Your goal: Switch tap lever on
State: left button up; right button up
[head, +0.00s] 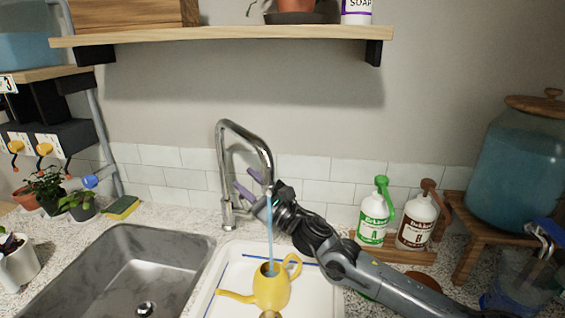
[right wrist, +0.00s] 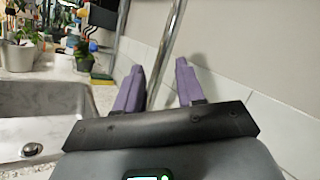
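The chrome tap (head: 228,180) stands behind the sink, its spout arching forward and down. A blue stream of water (head: 269,238) runs from the spout into a yellow watering can (head: 271,288). My right gripper (head: 242,178) is beside the tap, its purple fingers pointing at the post. In the right wrist view the fingers (right wrist: 158,66) are apart and empty, with the tap post (right wrist: 166,55) showing between and beyond them. I cannot tell whether they touch it. I cannot make out the lever clearly. My left gripper is not in view.
The empty sink basin (head: 130,270) is left of the white drainer (head: 225,285) under the can. Green (head: 373,216) and brown-labelled (head: 416,222) bottles stand to the right, near my right arm. A wooden shelf (head: 220,36) overhangs the tap. A sponge (head: 122,207) lies at the left.

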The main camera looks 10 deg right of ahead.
jog(key=s+d+r+p, duration=0.2)
jog(key=s+d+r, duration=0.3)
jog(key=d, duration=0.2)
jog(key=shift+d+r, duration=0.2)
jog(key=shift+d, duration=0.1)
jog(key=shift+s, duration=0.1)
